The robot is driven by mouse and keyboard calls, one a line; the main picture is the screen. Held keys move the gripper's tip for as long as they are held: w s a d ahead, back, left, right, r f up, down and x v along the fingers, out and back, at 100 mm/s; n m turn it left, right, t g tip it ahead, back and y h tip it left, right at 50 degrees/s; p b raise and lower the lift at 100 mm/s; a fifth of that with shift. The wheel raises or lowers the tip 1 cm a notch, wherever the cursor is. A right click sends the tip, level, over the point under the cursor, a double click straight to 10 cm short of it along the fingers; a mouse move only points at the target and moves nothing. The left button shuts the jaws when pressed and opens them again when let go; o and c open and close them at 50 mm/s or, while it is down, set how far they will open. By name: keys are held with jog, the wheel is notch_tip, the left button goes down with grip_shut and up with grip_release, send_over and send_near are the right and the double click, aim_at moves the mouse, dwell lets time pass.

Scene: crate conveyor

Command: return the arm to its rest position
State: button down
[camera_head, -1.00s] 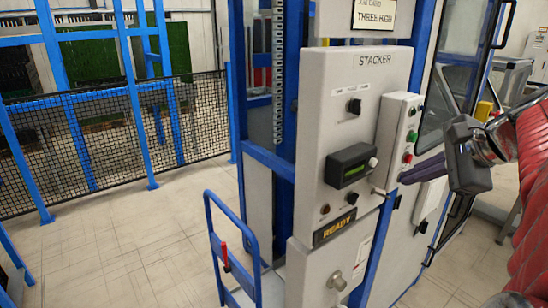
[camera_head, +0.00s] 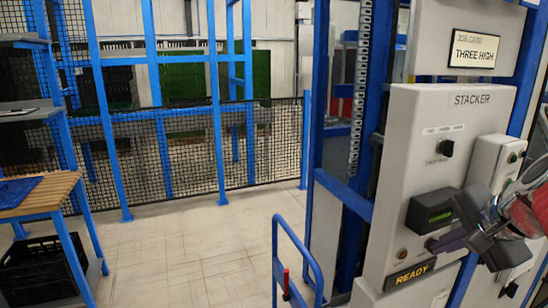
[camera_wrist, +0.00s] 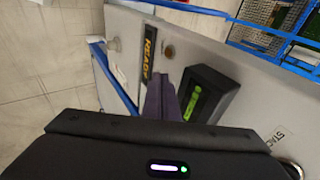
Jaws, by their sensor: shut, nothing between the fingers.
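My gripper (camera_head: 436,244) is at the right of the head view, in front of the grey stacker panel (camera_head: 425,130). Its purple-grey fingers are together and hold nothing. The fingertips overlap the area just below the black display box (camera_head: 430,212). In the wrist view, the shut gripper fingers (camera_wrist: 157,92) show between the lit READY sign (camera_wrist: 149,50) and the display (camera_wrist: 196,103). I cannot tell whether they touch the panel. Part of my red-sleeved arm shows at the right edge of the head view.
A button box (camera_head: 495,165) sits right of the display, near my wrist. A blue-framed cart handle (camera_head: 300,262) with a red grip stands left of the panel. A wooden-topped bench (camera_head: 40,192) is at far left. The tiled floor (camera_head: 175,250) between is clear.

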jog(key=s+a+f+n+g, duration=0.1)
jog(key=s+a+f+n, duration=0.5)
jog(key=a, duration=0.3)
jog(key=s+a+f+n+g, duration=0.1)
jog(key=s+a+f+n, duration=0.5)
jog(key=a+f+n, duration=0.1)
jog(key=a+n, duration=0.1)
jog(key=a, duration=0.1)
jog(key=shift+s+a+n+h, duration=0.2)
jog(key=shift+a+n+h, duration=0.1)
jog(key=shift+a+n, duration=0.1)
jog(key=c, duration=2.5)
grip_release()
